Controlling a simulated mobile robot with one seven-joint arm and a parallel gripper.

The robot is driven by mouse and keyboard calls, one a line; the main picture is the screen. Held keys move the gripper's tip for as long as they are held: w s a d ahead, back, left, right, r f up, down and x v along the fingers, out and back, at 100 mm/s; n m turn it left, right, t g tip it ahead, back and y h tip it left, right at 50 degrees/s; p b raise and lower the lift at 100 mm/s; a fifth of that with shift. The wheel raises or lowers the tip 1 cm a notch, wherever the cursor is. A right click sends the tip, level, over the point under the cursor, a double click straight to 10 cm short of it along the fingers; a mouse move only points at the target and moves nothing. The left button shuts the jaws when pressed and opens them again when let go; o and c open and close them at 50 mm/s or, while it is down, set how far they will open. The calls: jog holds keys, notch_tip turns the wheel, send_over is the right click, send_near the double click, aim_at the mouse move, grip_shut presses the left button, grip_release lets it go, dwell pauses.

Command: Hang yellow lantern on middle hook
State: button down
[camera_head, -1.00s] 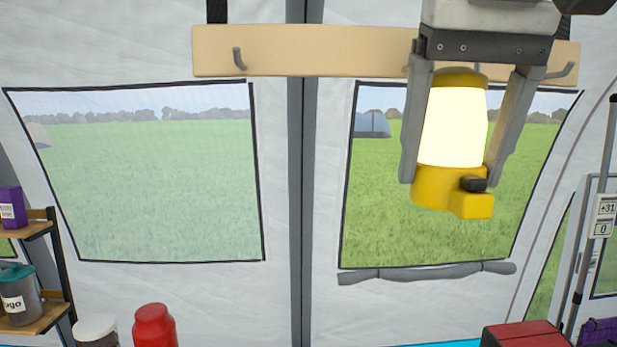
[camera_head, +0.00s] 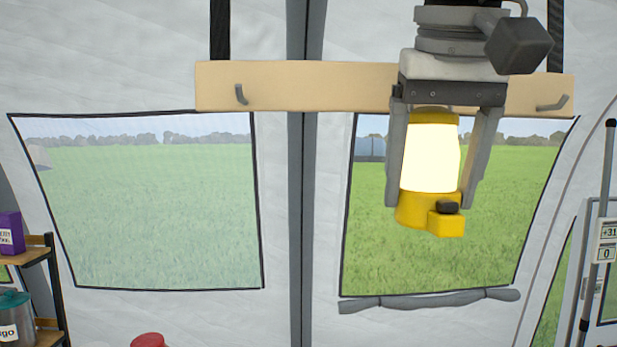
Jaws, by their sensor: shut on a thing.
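The yellow lantern (camera_head: 431,155) has a glowing pale body with a yellow top and base. It is upright in my gripper (camera_head: 431,198), whose two fingers are shut on it from the left and right. The lantern hangs in front of the right tent window, its top just under the lower edge of the wooden hook board (camera_head: 300,87). A left hook (camera_head: 240,94) and a right hook (camera_head: 553,103) show on the board. My gripper and wrist cover the part of the board between them, and the middle hook is hidden behind them.
Black straps (camera_head: 219,30) hold the board. A shelf (camera_head: 30,255) with a purple box (camera_head: 11,233) and a grey jar (camera_head: 14,315) stands at far left. A red lid (camera_head: 148,340) shows at the bottom. A grey pole (camera_head: 600,220) stands at right. The space left of my gripper is clear.

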jog(key=shift+w+f, duration=0.1)
jog(key=shift+w, duration=1.65)
jog(key=shift+x, duration=1)
jog(key=shift+w, duration=0.15)
grip_release()
